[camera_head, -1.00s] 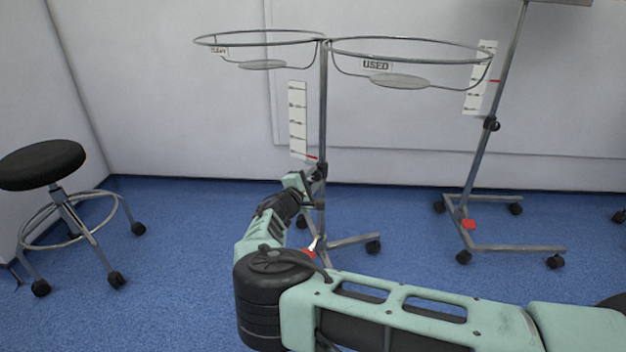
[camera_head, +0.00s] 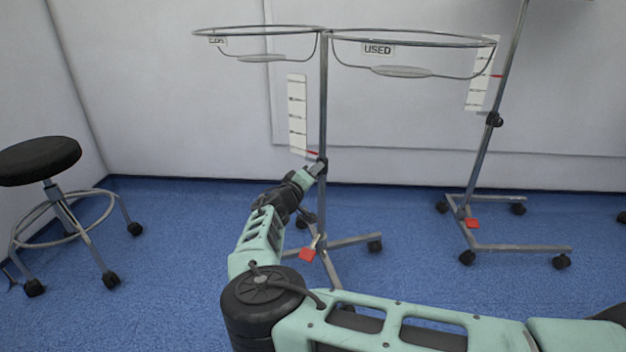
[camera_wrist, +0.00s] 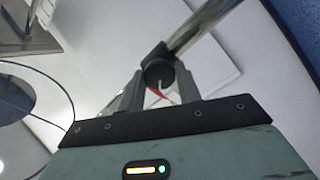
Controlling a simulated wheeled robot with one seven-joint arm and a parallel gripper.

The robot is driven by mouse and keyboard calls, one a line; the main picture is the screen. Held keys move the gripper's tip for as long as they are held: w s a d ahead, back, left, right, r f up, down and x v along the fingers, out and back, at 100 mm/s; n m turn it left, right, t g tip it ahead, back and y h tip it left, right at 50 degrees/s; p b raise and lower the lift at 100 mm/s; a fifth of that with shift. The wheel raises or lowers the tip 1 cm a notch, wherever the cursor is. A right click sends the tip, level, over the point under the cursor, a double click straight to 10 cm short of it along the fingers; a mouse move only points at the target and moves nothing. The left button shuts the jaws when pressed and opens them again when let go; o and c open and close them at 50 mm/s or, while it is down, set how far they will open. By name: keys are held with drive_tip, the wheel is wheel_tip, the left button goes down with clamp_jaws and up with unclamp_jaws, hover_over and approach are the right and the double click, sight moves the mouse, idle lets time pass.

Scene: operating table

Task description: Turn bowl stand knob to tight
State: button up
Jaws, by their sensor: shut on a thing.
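The bowl stand (camera_head: 323,100) is a metal pole with two ring holders on top, one labelled USED, and a wheeled base. Its black knob (camera_wrist: 158,72) sits at the pole joint and carries a pale line on its face. My gripper (camera_head: 317,166) is at the knob from the left. In the wrist view my gripper (camera_wrist: 160,88) has one finger on each side of the knob and is shut on it. A red pointer (camera_head: 313,153) stands by a white scale strip (camera_head: 297,115) beside the pole. The knob is mostly hidden in the head view.
A black stool (camera_head: 40,160) stands at the left. A second wheeled stand (camera_head: 476,165) with its own black knob (camera_head: 494,119) and scale is at the right. A red pedal (camera_head: 307,254) is at the bowl stand's base. The wall is behind.

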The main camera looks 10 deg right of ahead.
drive_tip(key=m+b, duration=0.7)
drive_tip(key=m, duration=0.1)
drive_tip(key=shift+f+m, duration=0.15)
drive_tip(key=shift+m, duration=0.25)
drive_tip(key=shift+b, duration=0.35)
drive_tip(key=o, duration=1)
drive_tip(key=shift+c, duration=0.2)
drive_tip(key=shift+s+r, duration=0.1)
drive_tip(key=shift+r, duration=0.1)
drive_tip(key=p+v, duration=0.7)
drive_tip(key=v, duration=1)
drive_tip(key=shift+a, duration=0.2)
drive_tip(key=shift+d, duration=0.1)
